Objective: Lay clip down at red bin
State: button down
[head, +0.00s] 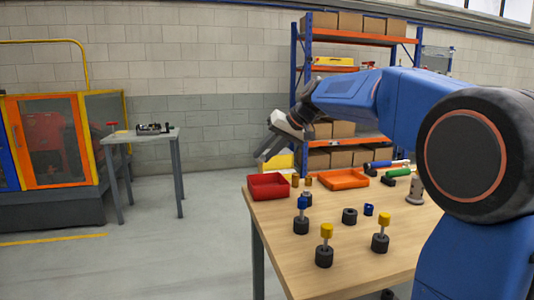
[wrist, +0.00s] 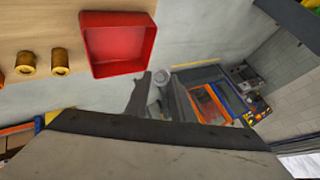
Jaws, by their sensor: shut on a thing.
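The red bin (head: 268,188) sits at the far left corner of the wooden table, open and empty as far as I see. It also shows in the wrist view (wrist: 118,42), up and left of my fingers. My gripper (head: 270,148) is raised above the bin in the head view, pointing down and left. In the wrist view my gripper (wrist: 160,84) is shut on a small grey rounded piece (wrist: 157,92), which I take for the clip. Its lower part is hidden by the fingers and wrist. It is apart from the bin.
Two brass bushings (head: 301,181) stand beside the bin, with an orange tray (head: 345,179) to their right. Several black-based posts with yellow or blue caps (head: 325,246) stand nearer. A blue-orange shelf rack (head: 299,100) is behind. Open floor (head: 190,240) lies left of the table.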

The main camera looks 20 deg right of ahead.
dwell(0.3)
jog(key=shift+n, duration=0.3)
jog(key=shift+f, duration=4.45)
jog(key=c, duration=1.4)
grip_release()
jog(key=shift+c, duration=0.2)
jog(key=shift+s, duration=0.1)
